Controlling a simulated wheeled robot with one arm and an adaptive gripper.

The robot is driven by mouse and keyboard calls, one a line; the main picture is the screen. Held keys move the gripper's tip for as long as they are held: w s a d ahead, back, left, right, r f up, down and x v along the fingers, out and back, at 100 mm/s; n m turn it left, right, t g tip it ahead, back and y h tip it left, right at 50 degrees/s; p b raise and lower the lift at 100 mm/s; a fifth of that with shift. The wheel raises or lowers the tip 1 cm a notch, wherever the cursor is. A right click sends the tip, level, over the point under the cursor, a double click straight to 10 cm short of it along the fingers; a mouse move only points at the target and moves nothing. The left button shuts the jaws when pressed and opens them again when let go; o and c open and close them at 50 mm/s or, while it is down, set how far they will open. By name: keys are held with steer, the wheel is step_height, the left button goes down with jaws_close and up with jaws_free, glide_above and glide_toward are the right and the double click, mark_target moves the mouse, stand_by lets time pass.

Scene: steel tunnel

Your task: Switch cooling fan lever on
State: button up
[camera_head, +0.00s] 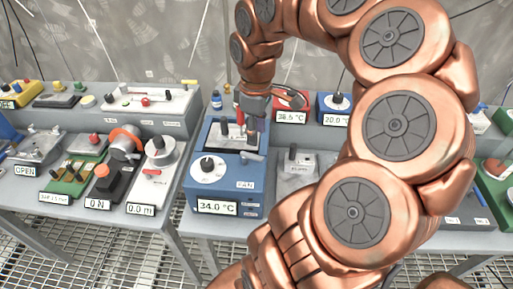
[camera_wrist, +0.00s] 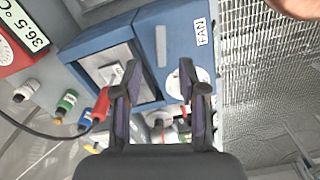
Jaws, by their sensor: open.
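The blue cooling fan box (camera_head: 228,185) stands on a grey bench in the head view, with a FAN label, a white dial (camera_head: 208,168) and a 34.0 °C display (camera_head: 214,208). A recessed panel with dark lever parts (camera_head: 224,127) is on its upper part. My gripper (camera_head: 250,138) is over the right side of this panel. In the wrist view my gripper (camera_wrist: 159,76) is open, with nothing seen between its fingertips. The fan lever's exact position is hard to tell.
A grey device (camera_head: 298,165) is to the right. The left bench holds several controls, including a 0.0 mm device (camera_head: 152,178). Coloured connectors and a cable show in the wrist view.

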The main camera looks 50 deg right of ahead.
mark_target(256, 156)
steer(key=shift+a+f+p, duration=0.1)
steer(key=shift+f+p, duration=0.9)
steer(key=shift+f, duration=2.8)
jaws_close()
